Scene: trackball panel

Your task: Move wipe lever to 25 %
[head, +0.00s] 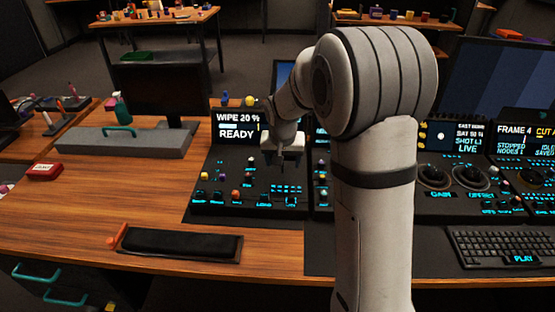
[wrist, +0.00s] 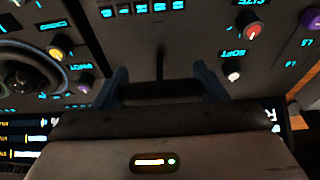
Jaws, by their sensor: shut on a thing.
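My gripper (head: 283,158) reaches down over the dark control panel in the head view, right of the small screen (head: 238,125), which reads "WIPE 20 %" and "READY". In the wrist view my gripper (wrist: 162,82) has its two blue fingers on either side of the dark wipe lever handle (wrist: 160,93) and is shut on it. A narrow dark slot (wrist: 160,62) runs away from the handle. In the head view the lever is mostly hidden by my gripper.
Close by in the wrist view are a red knob (wrist: 253,31), a white knob (wrist: 235,75), a yellow knob (wrist: 58,50) and lit buttons (wrist: 145,8). A keyboard (head: 500,247) lies at the right. The wooden desk (head: 140,200) has free room at the left.

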